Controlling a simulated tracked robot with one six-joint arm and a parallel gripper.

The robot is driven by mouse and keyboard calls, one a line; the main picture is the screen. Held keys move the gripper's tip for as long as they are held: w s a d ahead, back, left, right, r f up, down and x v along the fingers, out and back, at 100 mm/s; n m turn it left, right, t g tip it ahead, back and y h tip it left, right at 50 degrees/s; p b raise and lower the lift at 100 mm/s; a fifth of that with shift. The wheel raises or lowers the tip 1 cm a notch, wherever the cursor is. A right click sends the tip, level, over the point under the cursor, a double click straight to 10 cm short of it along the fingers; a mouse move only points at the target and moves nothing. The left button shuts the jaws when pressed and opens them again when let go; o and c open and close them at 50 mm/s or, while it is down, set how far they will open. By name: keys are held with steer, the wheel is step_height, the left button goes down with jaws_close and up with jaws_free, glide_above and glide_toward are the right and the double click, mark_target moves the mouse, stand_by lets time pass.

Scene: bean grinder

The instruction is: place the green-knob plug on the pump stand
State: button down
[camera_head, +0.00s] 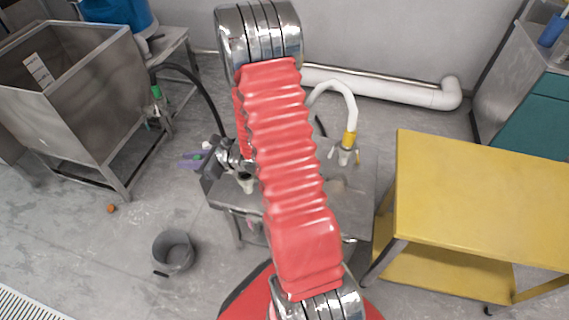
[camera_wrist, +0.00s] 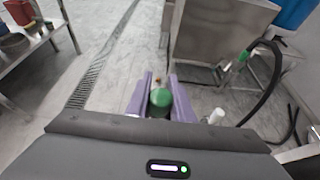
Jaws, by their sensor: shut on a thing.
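My gripper (camera_wrist: 160,94) has purple fingers and is shut on the green-knob plug (camera_wrist: 160,101). The round green knob shows between the fingers in the wrist view; the fingers hide the rest of the plug. In the head view, my gripper (camera_head: 191,161) is left of my red arm, with a bit of green at the fingers. It is raised above the floor, by the left edge of a low metal table (camera_head: 358,185). A blue unit (camera_head: 118,11) sits on a metal stand (camera_head: 172,44) at the upper left. I cannot tell which of these two is the pump stand.
A steel tank (camera_head: 75,100) stands left, with another green-topped fitting (camera_head: 156,93) beside it. A black hose (camera_head: 207,96) runs from there towards the low table. A grey bucket (camera_head: 173,252) and orange ball (camera_head: 111,209) are on the floor. A yellow table (camera_head: 480,200) stands right.

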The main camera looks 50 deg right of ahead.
steer(key=s+d+f, duration=0.2)
steer(key=d, duration=0.8)
steer(key=s+d+f, duration=0.3)
steer(key=d, duration=0.7)
steer(key=s+d+f+m+h, duration=0.1)
steer(key=s+d+f, duration=0.1)
steer(key=d, duration=0.8)
steer(key=shift+s+f+t, duration=0.35)
steer(key=shift+s+t, duration=0.05)
steer(key=shift+s, duration=0.15)
steer(key=shift+f, duration=0.1)
steer(key=shift+f, duration=2.8)
steer(key=shift+f, duration=2.1)
steer(key=shift+f, duration=0.1)
